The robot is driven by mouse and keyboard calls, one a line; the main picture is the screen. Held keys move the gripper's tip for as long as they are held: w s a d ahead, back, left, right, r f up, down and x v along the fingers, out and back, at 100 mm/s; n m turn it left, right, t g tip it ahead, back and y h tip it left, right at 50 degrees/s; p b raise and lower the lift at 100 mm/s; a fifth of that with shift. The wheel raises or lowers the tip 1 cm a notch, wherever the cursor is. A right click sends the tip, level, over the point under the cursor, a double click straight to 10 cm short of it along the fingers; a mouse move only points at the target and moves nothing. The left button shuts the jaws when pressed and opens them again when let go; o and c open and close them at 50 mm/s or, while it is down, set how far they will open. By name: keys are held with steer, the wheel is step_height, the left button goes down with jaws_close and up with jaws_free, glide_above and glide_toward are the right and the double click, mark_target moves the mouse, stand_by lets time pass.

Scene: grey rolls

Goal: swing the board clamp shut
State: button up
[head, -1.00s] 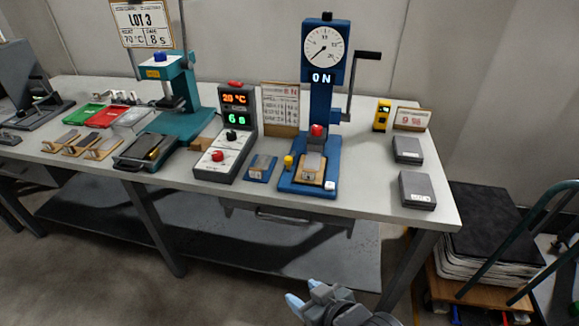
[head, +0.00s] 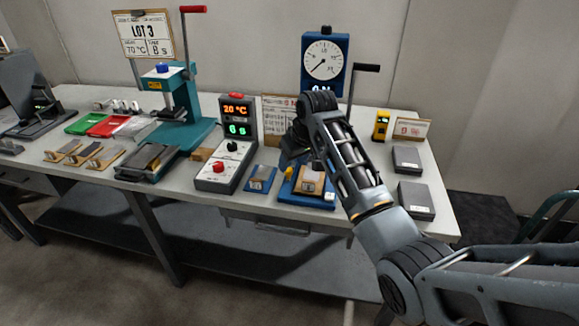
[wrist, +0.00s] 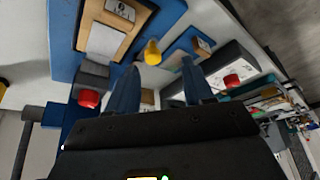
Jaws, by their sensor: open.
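The blue press (head: 310,202) stands at the bench's front, its column mostly hidden by my arm. A wooden board (head: 311,181) with a grey top piece lies on its base; the board also shows in the wrist view (wrist: 122,42). A yellow knob (head: 288,173), apparently the clamp's handle, stands upright left of the board. In the wrist view the knob (wrist: 152,52) is just beyond my fingertips, between their lines and not gripped. My gripper (wrist: 162,72) is open and empty above the bench. The clamp's bar cannot be made out.
A control box (head: 226,160) with a red knob and a small blue plate (head: 260,179) stand close left of the press. A crank (head: 367,68) sticks out at the press's right. Grey blocks (head: 416,199) lie at the bench's right.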

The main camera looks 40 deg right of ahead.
mark_target(289, 169)
steer(key=shift+w+d+f, duration=0.3)
steer(key=shift+w+f, duration=0.3)
steer(key=shift+f, duration=0.3)
steer(key=shift+w+d+f, duration=0.25)
steer(key=shift+w+f, duration=0.3)
steer(key=shift+f, duration=0.3)
steer(key=shift+w+d+f, duration=0.3)
steer(key=shift+w+f, duration=0.3)
steer(key=shift+f, duration=0.3)
steer(key=shift+c, duration=0.2)
jaws_close()
